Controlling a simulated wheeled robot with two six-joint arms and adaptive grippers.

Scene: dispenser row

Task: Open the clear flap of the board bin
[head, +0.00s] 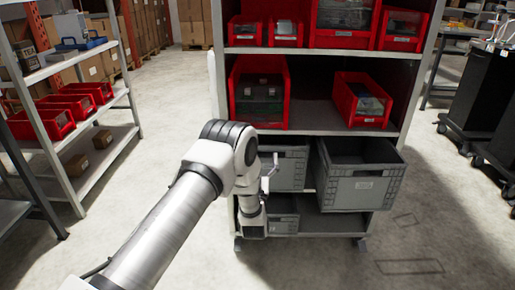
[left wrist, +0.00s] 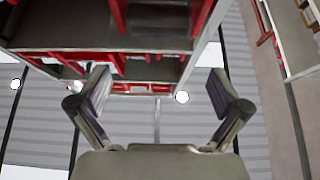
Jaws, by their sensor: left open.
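A red bin (head: 260,92) with a clear front and dark green boards inside stands at the left of the middle shelf. I take it for the board bin; whether its flap is shut is too small to tell. My left gripper (head: 269,170) is in front of the rack, below that bin and beside the grey crates, apart from the bin. In the left wrist view the left gripper (left wrist: 160,90) points upward with its two fingers wide apart and nothing between them. The undersides of shelves and red bins show beyond. My right gripper is not in view.
The rack (head: 320,50) holds another red bin (head: 361,99) on the right and more red bins above. A grey crate (head: 358,185) juts out below. A side shelf (head: 95,155) stands left, dark equipment (head: 480,95) right. Floor in front is free.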

